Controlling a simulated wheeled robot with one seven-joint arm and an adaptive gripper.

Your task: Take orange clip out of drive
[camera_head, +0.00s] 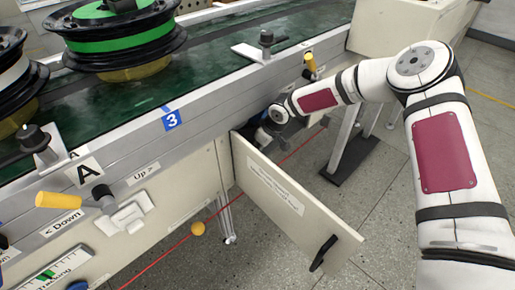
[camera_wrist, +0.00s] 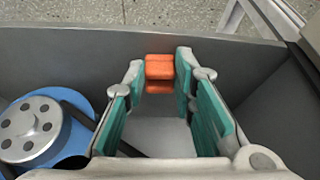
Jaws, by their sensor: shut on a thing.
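The orange clip (camera_wrist: 159,67) shows in the wrist view, held between the tips of my gripper (camera_wrist: 160,70). The gripper's teal-padded fingers are shut on it from both sides. The clip is close to the grey wall of the drive housing (camera_wrist: 60,55); I cannot tell whether it still touches the wall. A blue drive wheel with a silver hub (camera_wrist: 32,128) and a dark belt are at the left. In the head view my wrist reaches in behind the open cream door under the conveyor, so the fingers and clip are hidden there.
The open door (camera_head: 285,195) with a black handle (camera_head: 323,252) stands out in front of my wrist. The conveyor (camera_head: 215,95) with spools (camera_head: 122,38) runs above it. The floor at right is partly clear.

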